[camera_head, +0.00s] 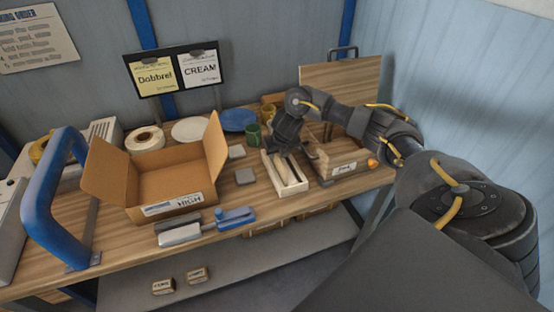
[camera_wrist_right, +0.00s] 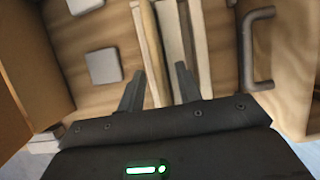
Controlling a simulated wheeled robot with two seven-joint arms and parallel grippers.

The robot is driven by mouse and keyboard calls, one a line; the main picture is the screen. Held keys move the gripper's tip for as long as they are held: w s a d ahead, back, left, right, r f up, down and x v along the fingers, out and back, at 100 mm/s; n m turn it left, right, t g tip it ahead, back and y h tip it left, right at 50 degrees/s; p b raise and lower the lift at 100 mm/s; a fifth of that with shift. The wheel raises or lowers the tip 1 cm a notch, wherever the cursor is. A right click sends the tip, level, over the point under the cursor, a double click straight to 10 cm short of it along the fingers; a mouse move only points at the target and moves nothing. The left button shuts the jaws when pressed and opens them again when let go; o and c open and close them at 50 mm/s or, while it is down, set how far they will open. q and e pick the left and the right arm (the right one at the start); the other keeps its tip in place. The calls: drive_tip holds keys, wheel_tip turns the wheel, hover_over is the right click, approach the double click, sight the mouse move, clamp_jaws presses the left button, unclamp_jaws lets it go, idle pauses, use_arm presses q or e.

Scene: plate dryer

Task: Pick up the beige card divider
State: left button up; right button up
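A cream narrow tray (camera_head: 296,186) stands on the wooden bench, right of the open cardboard box. My right gripper (camera_head: 283,152) reaches down over its back part. In the right wrist view, long beige and cream upright strips run away from me. A beige strip (camera_wrist_right: 151,50), which looks like the card divider, lies between the lines of the two fingers. My right gripper (camera_wrist_right: 160,78) is open, with its fingers apart on either side of it. I cannot tell whether the fingers touch it. My left gripper is not in view.
An open cardboard box (camera_head: 163,180) stands left of the tray. Grey square pads (camera_head: 245,176) lie between them. A wooden box with a handle (camera_head: 345,165) is close on the right. A blue tool (camera_head: 235,218) lies at the front edge. Mugs and plates stand behind.

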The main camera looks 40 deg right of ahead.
sight(276, 157)
drive_tip(key=x, duration=0.4)
drive_tip(key=shift+p, duration=0.35)
clamp_jaws()
